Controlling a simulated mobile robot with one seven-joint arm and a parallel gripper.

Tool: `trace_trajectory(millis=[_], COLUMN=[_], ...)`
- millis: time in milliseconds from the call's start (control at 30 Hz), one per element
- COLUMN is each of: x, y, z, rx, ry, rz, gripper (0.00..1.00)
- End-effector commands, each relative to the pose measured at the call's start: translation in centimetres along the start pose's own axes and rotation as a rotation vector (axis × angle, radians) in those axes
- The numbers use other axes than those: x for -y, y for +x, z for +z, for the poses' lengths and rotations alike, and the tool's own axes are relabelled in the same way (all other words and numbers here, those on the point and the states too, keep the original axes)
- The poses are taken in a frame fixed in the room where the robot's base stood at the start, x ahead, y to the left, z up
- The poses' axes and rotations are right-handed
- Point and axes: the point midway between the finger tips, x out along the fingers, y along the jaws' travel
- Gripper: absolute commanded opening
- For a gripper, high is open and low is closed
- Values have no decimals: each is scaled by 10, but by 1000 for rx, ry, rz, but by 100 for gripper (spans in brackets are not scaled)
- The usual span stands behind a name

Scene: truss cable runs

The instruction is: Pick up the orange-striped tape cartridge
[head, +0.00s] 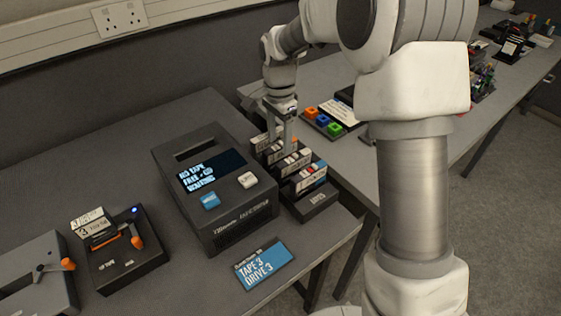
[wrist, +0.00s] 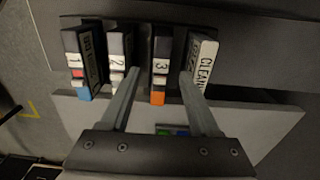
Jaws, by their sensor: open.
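The orange-striped cartridge (wrist: 160,66), numbered 3, stands in a row in the dark rack (head: 315,206), its orange band at the lower end in the wrist view. My gripper (wrist: 159,79) is open, with one finger on either side of this cartridge in that view. I cannot tell how far the fingertips are from it. The left finger overlaps the edge of cartridge 2 (wrist: 117,48), and the right finger lies by the CLEAN cartridge (wrist: 203,60). In the head view my gripper (head: 283,136) points down over the rack and hides part of the row.
Cartridge 1 (wrist: 78,58) with a blue end is at the row's left. The tape drive (head: 215,185) with a lit screen stands left of the rack. A blue-labelled card (head: 264,266) lies in front. Coloured blocks (head: 323,122) sit behind on another table.

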Motion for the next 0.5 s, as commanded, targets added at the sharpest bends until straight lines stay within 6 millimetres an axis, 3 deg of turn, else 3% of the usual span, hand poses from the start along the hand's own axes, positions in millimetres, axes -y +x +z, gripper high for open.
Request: trace_trajectory(millis=[233,500], x=[0,0], y=[15,54], z=[-1,-4], rx=[0,1], ry=[-1,-1], rz=[2,2], gripper=[62,62])
